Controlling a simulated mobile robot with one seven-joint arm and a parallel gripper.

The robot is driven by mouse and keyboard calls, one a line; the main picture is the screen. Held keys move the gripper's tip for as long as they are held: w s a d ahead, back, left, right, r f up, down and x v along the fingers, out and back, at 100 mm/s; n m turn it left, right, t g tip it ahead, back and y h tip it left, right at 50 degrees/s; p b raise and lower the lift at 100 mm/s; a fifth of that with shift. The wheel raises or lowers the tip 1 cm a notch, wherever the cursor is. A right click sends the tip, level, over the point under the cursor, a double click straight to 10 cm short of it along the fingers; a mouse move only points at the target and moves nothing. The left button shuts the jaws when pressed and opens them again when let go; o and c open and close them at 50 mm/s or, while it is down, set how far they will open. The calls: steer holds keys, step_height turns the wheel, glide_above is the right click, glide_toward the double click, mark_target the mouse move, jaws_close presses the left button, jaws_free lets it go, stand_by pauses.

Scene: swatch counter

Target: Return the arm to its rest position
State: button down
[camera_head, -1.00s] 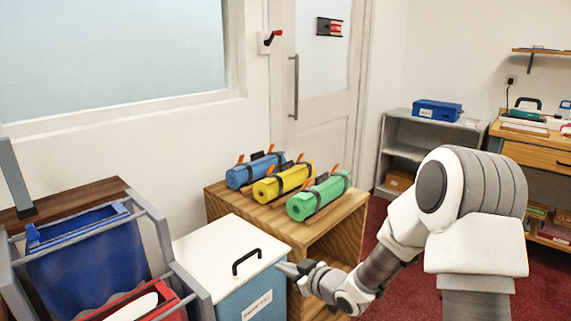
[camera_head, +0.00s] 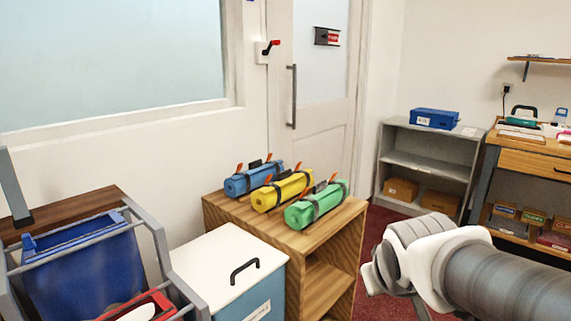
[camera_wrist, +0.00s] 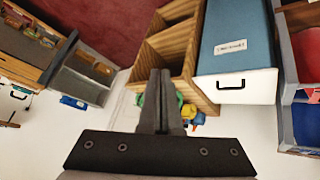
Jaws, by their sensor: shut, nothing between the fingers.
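My gripper (camera_wrist: 160,76) shows in the wrist view with its two dark fingers pressed together and nothing between them. In the head view my arm reaches in at the lower right, and the gripper itself is out of that picture. The wrist view looks at the room upside down. There the fingers overlap the wooden shelf unit (camera_wrist: 182,52) and part of the green roll (camera_wrist: 142,100); I cannot tell how far off these are.
A blue bin with a white lid (camera_head: 222,262) stands left of the wooden shelf unit (camera_head: 338,222), which bears blue, yellow and green rolls (camera_head: 318,203). A grey frame cart (camera_head: 160,240) is at far left. A grey shelf (camera_head: 432,165) and desk (camera_head: 530,158) stand behind. Red floor shows between.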

steer(key=s+a+m+g+y, duration=0.1)
steer(key=s+m+g, duration=0.1)
steer(key=s, duration=0.9)
step_height(320, 180, up, 22)
steer(key=p, duration=2.1)
steer(key=shift+s+a+r+p, duration=0.15)
steer(key=shift+s+a+p, duration=0.1)
steer(key=shift+s+p, duration=0.15)
steer(key=shift+a, duration=0.15)
